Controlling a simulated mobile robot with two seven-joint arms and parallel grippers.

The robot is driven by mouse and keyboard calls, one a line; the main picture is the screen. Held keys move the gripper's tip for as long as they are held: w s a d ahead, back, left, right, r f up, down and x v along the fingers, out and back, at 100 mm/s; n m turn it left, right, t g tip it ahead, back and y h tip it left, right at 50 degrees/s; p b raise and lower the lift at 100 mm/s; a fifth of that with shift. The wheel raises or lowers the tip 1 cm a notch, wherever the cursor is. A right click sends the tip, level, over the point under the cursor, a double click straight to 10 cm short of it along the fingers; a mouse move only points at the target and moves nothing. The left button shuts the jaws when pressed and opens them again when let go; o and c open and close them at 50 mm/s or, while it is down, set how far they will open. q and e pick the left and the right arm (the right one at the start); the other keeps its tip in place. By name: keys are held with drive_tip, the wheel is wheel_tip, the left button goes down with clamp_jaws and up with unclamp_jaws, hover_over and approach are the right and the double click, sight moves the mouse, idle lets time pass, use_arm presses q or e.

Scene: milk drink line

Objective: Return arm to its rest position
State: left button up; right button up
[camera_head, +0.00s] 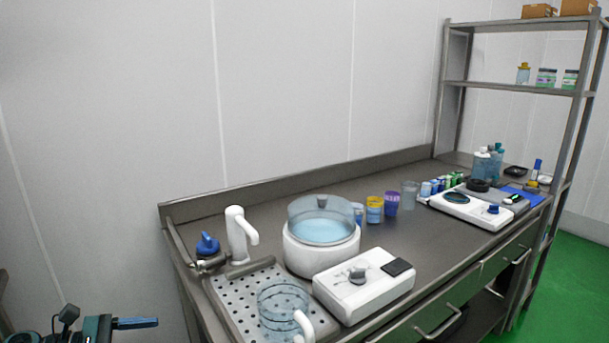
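My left gripper (137,322) shows only partly at the lower left corner, as dark and teal parts with a blue piece pointing right. It is beside the left end of the steel counter, apart from everything on it. I cannot tell whether it is open or shut, and nothing is clearly seen in it. My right gripper is not in view.
The steel counter (440,245) holds a clear jug (283,303) on a perforated drain tray (228,306), a white tap (238,233), a lidded white pot (320,255) and a white control box (365,292). Several cups and bottles stand farther right. Green floor is at right.

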use_arm(q)
drive_tip(key=s+d+f+m+g+y, duration=0.6)
drive_tip(key=s+d+f+m+y, duration=0.1)
drive_tip(key=s+d+f+m, duration=0.75)
drive_tip(key=s+a+r+m+t+y, duration=0.2)
drive_tip(key=s+r+m+y, duration=0.35)
drive_tip(key=s+m, duration=0.3)
drive_tip(key=w+d+t+h+p, duration=0.2)
drive_tip(key=w+d+t+p, duration=0.4)
drive_tip(key=t, duration=0.1)
drive_tip(key=shift+f+m+p, duration=0.15)
drive_tip(key=shift+m+p, duration=0.2)
drive_tip(key=shift+m, duration=0.05)
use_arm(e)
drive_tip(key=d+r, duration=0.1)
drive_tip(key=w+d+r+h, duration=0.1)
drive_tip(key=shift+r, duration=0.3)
use_arm(q)
drive_tip(key=shift+s, duration=0.1)
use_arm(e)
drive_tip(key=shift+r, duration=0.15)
